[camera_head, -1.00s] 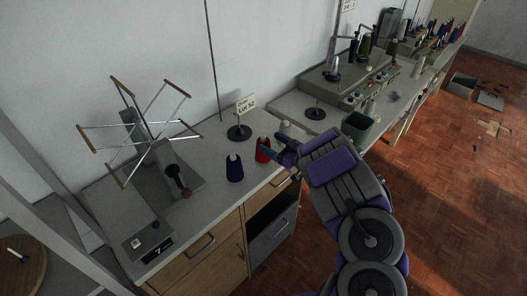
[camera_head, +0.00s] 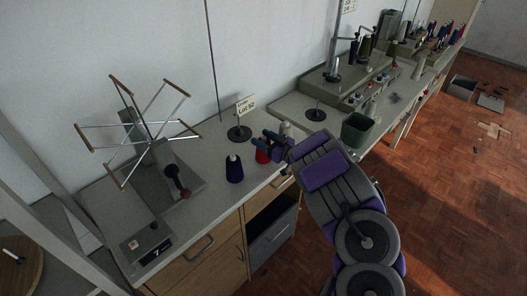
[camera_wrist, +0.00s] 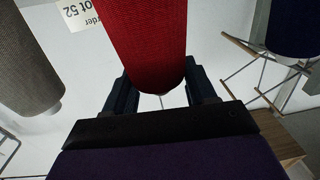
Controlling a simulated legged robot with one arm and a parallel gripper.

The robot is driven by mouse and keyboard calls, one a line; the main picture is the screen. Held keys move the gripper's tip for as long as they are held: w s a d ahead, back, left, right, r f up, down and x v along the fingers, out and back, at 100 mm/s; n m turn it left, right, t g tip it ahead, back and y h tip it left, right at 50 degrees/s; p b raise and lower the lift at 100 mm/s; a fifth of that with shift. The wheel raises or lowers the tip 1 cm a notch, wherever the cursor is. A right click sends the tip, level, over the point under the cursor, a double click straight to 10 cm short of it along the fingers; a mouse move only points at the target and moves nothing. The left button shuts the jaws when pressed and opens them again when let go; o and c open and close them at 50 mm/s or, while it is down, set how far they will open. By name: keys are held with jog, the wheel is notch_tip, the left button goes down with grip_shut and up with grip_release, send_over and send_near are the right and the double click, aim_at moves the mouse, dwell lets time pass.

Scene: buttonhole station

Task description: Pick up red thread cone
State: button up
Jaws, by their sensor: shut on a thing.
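The red thread cone (camera_head: 262,156) is on the grey counter in the head view, partly hidden behind my gripper (camera_head: 266,143). In the wrist view the red cone (camera_wrist: 142,40) fills the upper middle, between the two dark fingers of my gripper (camera_wrist: 160,95). The gripper is shut on the cone. I cannot tell whether the cone's base still touches the counter. A dark blue cone (camera_head: 234,169) stands to its left, also showing at the upper right of the wrist view (camera_wrist: 294,28). A pale grey cone (camera_head: 285,129) stands to its right.
A yarn winder with spread arms (camera_head: 150,135) stands at the left of the counter (camera_head: 215,205). The "Lot 52" sign (camera_head: 245,106) on a round base stands behind the cones. A dark green bin (camera_head: 357,130) and machines (camera_head: 345,82) are farther right.

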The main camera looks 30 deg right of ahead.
jog(key=c, duration=0.7)
jog(key=shift+c, duration=0.2)
